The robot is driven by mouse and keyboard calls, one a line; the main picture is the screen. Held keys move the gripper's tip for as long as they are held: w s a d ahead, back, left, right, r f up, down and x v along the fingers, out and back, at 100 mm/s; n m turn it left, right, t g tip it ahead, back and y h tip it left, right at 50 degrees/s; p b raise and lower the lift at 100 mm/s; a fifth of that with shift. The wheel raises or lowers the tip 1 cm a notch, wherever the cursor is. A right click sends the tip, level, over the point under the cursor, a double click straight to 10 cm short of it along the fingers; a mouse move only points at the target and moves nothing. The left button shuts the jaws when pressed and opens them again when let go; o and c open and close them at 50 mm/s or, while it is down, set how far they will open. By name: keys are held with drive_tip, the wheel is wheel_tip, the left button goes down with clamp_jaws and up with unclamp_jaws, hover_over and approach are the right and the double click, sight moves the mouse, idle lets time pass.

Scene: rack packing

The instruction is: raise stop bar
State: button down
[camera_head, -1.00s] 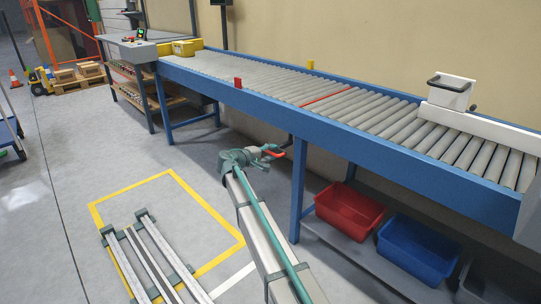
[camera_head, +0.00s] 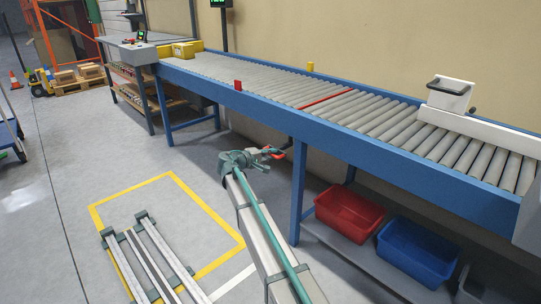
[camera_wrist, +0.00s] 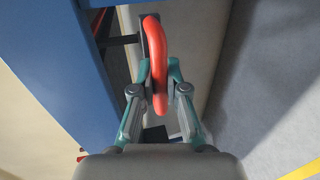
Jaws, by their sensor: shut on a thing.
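The stop bar (camera_head: 327,100) is a thin red strip lying across the conveyor rollers; I cannot tell its exact height against them. A red lever handle (camera_wrist: 157,65) stands out below the conveyor's blue side, and it also shows small in the head view (camera_head: 276,155). My gripper (camera_wrist: 156,80) is shut on the red handle, with one teal finger on each side of it. In the head view my gripper (camera_head: 266,154) is at the near side of the conveyor, under the blue side rail. The lever's link to the bar is hidden there.
The blue conveyor rail (camera_head: 360,150) runs close above my arm. A red bin (camera_head: 349,211) and a blue bin (camera_head: 416,250) sit on the shelf below. Yellow floor marking (camera_head: 207,207) lies left of my arm.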

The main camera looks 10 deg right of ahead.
wheel_tip(320, 180, up, 6)
drive_tip(key=p, duration=0.4)
drive_tip(key=c, duration=1.2)
unclamp_jaws()
drive_tip(key=shift+r, duration=0.1)
drive_tip(key=v, duration=1.2)
